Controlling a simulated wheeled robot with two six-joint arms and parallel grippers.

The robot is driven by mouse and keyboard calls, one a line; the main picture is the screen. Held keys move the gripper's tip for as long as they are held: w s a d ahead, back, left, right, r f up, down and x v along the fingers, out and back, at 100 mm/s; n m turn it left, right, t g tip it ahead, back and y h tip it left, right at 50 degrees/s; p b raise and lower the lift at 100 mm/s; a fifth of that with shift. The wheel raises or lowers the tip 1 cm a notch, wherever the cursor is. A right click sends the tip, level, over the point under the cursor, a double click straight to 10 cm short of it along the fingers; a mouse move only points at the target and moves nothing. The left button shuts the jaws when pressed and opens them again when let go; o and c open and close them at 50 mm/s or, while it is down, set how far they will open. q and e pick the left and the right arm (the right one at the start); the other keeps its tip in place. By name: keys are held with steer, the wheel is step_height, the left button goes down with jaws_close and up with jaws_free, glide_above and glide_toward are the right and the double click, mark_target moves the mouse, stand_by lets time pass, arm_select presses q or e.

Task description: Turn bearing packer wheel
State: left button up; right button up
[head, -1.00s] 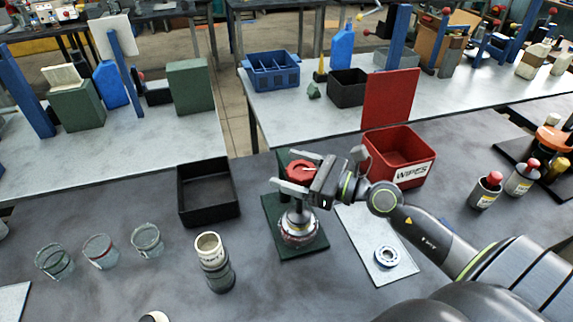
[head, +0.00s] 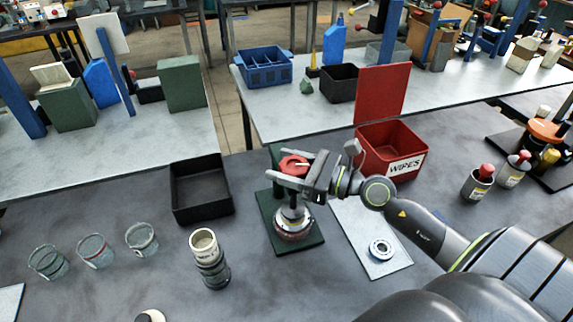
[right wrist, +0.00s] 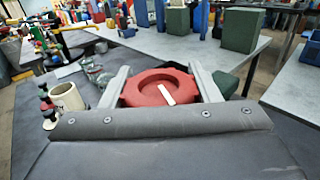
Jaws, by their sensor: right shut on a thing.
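The bearing packer (head: 293,221) stands on a dark green base plate (head: 311,240) on the dark bench. Its red wheel (head: 294,164) is on top and carries a white pointer mark. My right gripper (head: 288,172) is shut on the red wheel, with one finger on each side of it. In the right wrist view the red wheel (right wrist: 160,88) sits between the two grey fingers, and its white mark slants down to the right. My left gripper is not in view.
A black tray (head: 202,214) lies left of the packer. A cream-and-grey cylinder (head: 209,262) and several glass jars (head: 95,251) stand at the left front. A bearing ring (head: 381,250) lies on a pale mat (head: 392,266). A red WIPES bin (head: 392,152) stands behind my right arm.

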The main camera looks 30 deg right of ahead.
stand_by(0.7)
steer(key=o, duration=1)
